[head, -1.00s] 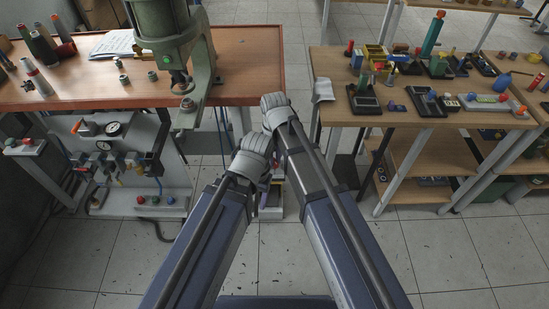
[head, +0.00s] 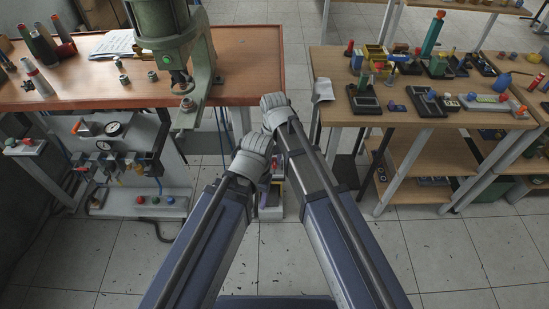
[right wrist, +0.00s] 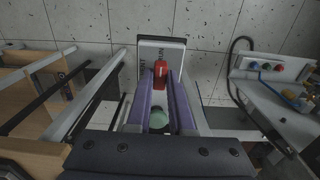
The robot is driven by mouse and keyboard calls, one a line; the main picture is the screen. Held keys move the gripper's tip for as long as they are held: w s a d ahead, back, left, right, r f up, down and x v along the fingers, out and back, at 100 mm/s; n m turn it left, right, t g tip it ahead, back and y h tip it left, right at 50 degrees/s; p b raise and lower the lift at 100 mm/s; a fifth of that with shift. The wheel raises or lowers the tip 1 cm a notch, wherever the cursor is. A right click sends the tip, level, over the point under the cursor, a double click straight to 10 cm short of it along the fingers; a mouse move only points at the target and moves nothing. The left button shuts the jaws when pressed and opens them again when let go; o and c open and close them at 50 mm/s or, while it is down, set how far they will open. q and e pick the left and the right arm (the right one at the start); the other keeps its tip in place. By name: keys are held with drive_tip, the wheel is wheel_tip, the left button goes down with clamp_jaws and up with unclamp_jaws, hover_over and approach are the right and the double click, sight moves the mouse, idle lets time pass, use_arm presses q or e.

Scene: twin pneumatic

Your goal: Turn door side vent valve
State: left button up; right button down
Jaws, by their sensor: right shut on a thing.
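A red valve handle (right wrist: 160,70) sits on a pale panel (right wrist: 148,47) with dark lettering, partly readable as "RUN". In the right wrist view my right gripper (right wrist: 161,82) has its two purple fingers closed on the handle, one on each side. The handle lies roughly along the fingers. In the head view my right gripper (head: 268,192) is small and low between my arms, at the pale panel (head: 271,213). My arms hide much of it there. My left gripper does not show in either current view.
An orange-topped bench (head: 240,75) with a green press (head: 165,35) stands at the left. Below it is a gauge panel (head: 115,150) and a box with coloured buttons (head: 147,205). A wooden table (head: 340,80) with parts stands at the right.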

sight(275, 161)
idle(0.3)
drive_tip(key=c, duration=0.8)
unclamp_jaws()
wheel_tip(275, 161, up, 8)
drive_tip(key=p, duration=0.8)
drive_tip(key=shift+f, duration=0.1)
drive_tip(key=shift+s, duration=0.1)
